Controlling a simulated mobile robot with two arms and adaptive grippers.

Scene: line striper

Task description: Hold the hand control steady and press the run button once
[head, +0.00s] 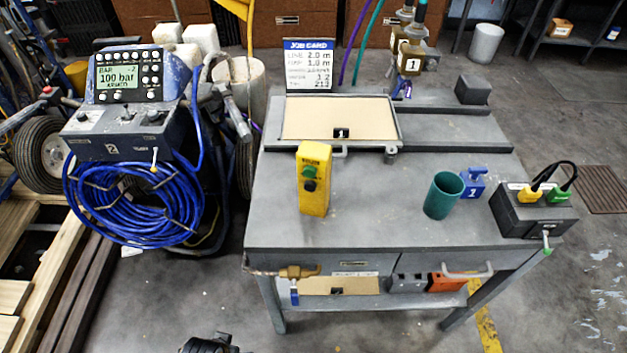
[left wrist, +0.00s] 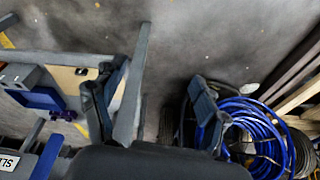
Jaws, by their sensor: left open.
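The hand control (head: 314,180) is a yellow box standing upright on the left part of the grey workbench (head: 375,215). Its front has a green button (head: 309,172) above a black one (head: 310,185). My left gripper (left wrist: 155,78) is open and empty in the left wrist view, with bare floor between its fingers. It is low in front of the bench, well apart from the hand control. A dark piece at the bottom edge of the head view seems to be part of it. The hand control is not clearly seen in the left wrist view. My right gripper is in neither view.
A green cup (head: 443,196), a blue block (head: 473,183) and a black box with cables (head: 533,211) stand on the right of the bench. A framed panel (head: 340,119) and job card (head: 309,66) are behind. The striper with blue hose (head: 133,205) stands left.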

